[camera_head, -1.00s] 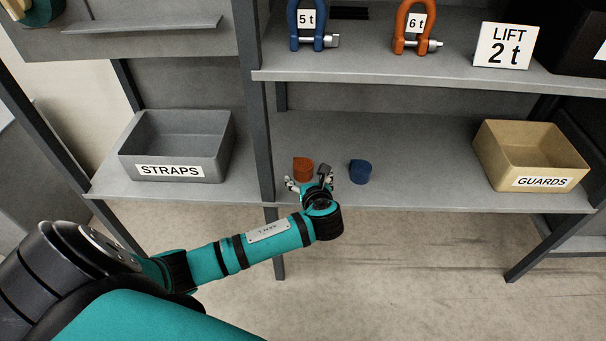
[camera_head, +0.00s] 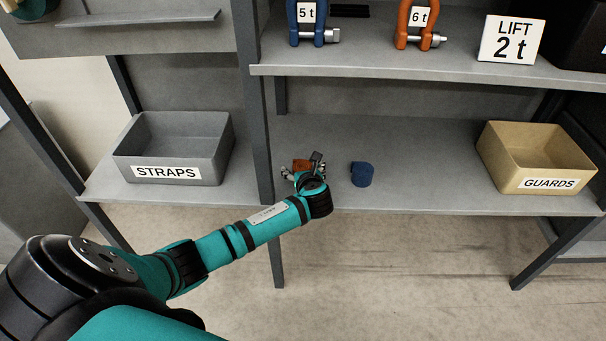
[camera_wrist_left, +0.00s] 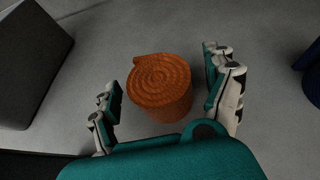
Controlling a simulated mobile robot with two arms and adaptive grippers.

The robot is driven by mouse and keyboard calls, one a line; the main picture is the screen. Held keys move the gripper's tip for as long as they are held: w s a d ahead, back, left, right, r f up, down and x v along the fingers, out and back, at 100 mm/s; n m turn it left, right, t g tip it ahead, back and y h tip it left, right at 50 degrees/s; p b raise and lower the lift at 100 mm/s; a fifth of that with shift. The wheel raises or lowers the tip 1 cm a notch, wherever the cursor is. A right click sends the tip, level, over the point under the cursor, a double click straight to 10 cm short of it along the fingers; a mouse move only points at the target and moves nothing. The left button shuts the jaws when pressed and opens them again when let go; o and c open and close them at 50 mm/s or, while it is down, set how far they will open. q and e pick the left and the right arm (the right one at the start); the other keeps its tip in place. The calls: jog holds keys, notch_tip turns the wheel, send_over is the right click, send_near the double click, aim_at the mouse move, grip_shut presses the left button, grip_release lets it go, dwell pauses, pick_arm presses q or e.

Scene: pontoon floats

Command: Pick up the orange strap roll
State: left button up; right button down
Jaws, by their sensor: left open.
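The orange strap roll (camera_head: 302,164) stands on the lower shelf, partly hidden behind my left gripper (camera_head: 303,172) in the head view. In the left wrist view the orange strap roll (camera_wrist_left: 160,84) shows its spiral top and lies between the two fingers of my left gripper (camera_wrist_left: 166,92). The fingers are open, one on each side of the roll, with a visible gap at the right finger and a smaller one at the left. My right gripper is not in view.
A blue strap roll (camera_head: 362,174) stands just right of the orange one. A grey STRAPS bin (camera_head: 166,172) is at the left, beyond a shelf post (camera_head: 256,110). A tan GUARDS bin (camera_head: 548,183) is at the right. Shackles stand on the shelf above (camera_head: 400,76).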

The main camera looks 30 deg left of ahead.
pick_arm(q)
jog(key=c, duration=1.3)
jog(key=shift+c, duration=0.2)
